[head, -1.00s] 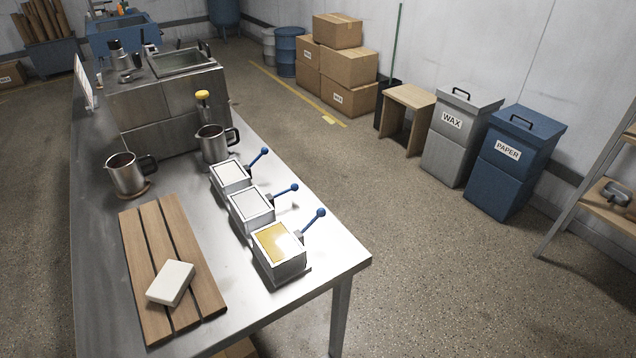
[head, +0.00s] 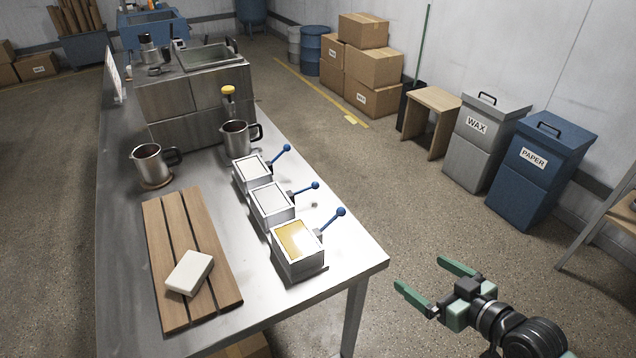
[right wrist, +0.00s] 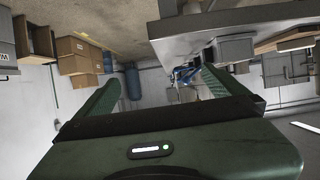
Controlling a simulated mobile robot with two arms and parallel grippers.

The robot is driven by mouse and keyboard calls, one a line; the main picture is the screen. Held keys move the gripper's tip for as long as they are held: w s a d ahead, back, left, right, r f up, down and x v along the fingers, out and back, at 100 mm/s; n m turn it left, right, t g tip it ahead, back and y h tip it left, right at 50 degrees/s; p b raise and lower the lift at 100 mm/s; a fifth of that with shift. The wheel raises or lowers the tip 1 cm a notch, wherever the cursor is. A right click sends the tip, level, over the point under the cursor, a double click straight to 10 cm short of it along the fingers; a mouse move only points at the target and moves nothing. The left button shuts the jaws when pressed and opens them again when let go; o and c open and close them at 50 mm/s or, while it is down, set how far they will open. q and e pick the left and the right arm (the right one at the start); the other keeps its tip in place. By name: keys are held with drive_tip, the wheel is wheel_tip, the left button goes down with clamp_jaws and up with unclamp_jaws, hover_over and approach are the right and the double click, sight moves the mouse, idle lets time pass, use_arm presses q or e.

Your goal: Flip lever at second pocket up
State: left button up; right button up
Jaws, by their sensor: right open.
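Three box-shaped metal pockets stand in a row along the table's right edge in the head view. The second pocket (head: 271,205) is the middle one, with a pale top face. Its lever (head: 315,186), a short arm with a blue ball, sticks out to the upper right over the table edge. The near pocket (head: 298,252) has a yellow top and its own blue lever (head: 340,212). The far pocket (head: 252,174) is pale, with a lever (head: 286,148). My right gripper (head: 420,274) is open and empty, right of the table corner, apart from the levers. My left gripper is out of view.
The steel table (head: 345,268) holds a wooden slatted board (head: 215,255) with a white block (head: 189,272), two metal jugs (head: 236,139) and a steel unit (head: 190,100). WAX (head: 487,135) and PAPER (head: 535,165) bins stand at the right. The floor between is clear.

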drive_tip(key=shift+a+r, duration=0.1)
drive_tip(key=shift+r, duration=0.05)
